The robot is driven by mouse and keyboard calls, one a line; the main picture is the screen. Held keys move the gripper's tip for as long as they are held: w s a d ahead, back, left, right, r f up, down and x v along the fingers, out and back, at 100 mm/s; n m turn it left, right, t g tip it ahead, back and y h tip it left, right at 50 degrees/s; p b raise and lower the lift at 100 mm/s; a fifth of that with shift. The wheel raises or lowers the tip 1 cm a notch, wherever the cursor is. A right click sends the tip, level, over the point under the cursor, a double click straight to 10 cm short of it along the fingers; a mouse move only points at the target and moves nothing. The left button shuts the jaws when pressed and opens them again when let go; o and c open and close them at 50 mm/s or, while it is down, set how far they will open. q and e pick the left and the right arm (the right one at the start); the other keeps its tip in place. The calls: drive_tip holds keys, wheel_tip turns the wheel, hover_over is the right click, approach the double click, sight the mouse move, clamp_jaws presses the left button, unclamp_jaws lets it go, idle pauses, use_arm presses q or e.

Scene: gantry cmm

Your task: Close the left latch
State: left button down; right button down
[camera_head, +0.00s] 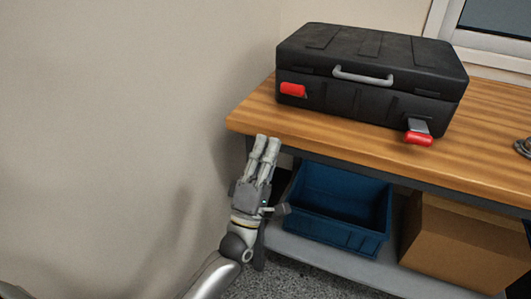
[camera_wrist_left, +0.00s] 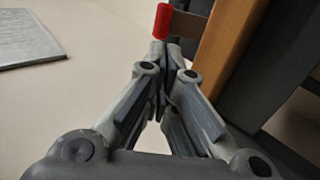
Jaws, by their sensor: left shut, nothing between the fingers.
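A black case (camera_head: 340,97) with a grey handle stands closed on the wooden table. Its left latch (camera_head: 293,90) has a red tab, lying near the front face at the left end; I cannot tell whether it is fully fastened. The right latch (camera_head: 418,137) sticks out from the front, with a grey plate and red tab. My left gripper (camera_head: 267,141) is shut and empty, at the table's front edge, below and left of the left latch. In the left wrist view a red tab (camera_wrist_left: 162,20) shows just beyond the closed fingertips (camera_wrist_left: 166,45). My right gripper is out of view.
The wooden table (camera_head: 330,127) has its left front corner close to my left gripper. Below it, a blue bin (camera_head: 340,239) and a cardboard box (camera_head: 465,245) stand on a shelf. A small metal object (camera_head: 524,146) lies at the right edge.

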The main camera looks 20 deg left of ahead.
sight(295, 94)
use_arm(q)
drive_tip(key=x, duration=0.9)
drive_tip(key=shift+w, duration=0.15)
drive_tip(key=shift+w+r, duration=0.2)
drive_tip(key=shift+w, duration=0.05)
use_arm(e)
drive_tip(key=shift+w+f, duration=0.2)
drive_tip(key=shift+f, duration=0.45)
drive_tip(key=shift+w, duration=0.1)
